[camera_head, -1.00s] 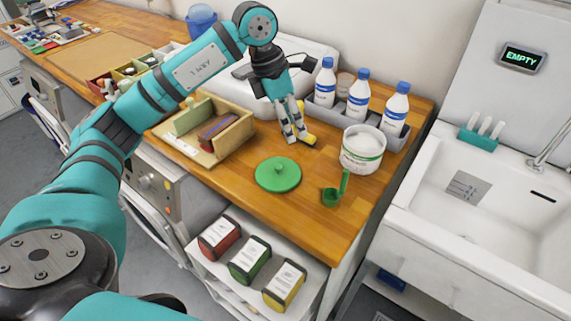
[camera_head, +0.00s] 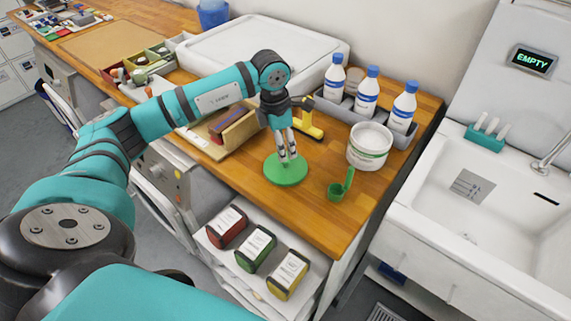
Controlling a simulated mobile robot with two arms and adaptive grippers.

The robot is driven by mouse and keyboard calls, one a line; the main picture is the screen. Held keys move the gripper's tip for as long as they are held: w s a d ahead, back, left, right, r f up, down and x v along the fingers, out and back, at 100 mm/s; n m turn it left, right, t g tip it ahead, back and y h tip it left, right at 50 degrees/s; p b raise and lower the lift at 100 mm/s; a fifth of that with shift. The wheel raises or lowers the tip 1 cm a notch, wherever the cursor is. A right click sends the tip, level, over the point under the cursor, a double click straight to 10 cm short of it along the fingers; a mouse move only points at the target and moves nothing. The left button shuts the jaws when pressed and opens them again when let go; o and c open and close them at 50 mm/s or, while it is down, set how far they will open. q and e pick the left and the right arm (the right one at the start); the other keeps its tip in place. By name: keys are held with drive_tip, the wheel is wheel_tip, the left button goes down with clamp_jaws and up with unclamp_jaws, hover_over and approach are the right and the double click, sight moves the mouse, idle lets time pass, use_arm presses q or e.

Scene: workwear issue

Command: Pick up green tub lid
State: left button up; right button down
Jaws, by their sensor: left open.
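The green tub lid (camera_head: 285,175) lies flat on the wooden counter, near its front edge. Its centre knob is hidden behind my left gripper (camera_head: 288,160). My left gripper points down over the middle of the lid, with its fingers open around where the knob sits. I cannot tell whether the fingertips touch the lid. The white tub (camera_head: 369,147) stands without its lid to the right. My right gripper is not in view.
A green scoop (camera_head: 341,188) lies right of the lid. A yellow tool (camera_head: 308,126) lies behind my gripper. Bottles with blue caps (camera_head: 367,90) stand in a grey tray at the back. A wooden box (camera_head: 232,137) sits to the left. A sink (camera_head: 497,190) is on the right.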

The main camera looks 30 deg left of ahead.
sight(285, 165)
use_arm(q)
drive_tip(key=f, duration=0.1)
drive_tip(key=f+p, duration=0.1)
drive_tip(key=f, duration=0.1)
drive_tip(key=f+p, duration=0.1)
drive_tip(key=shift+s+d+f, duration=0.15)
drive_tip(key=shift+d+f, duration=0.05)
drive_tip(key=shift+d, duration=0.15)
drive_tip(key=shift+f, duration=0.25)
clamp_jaws()
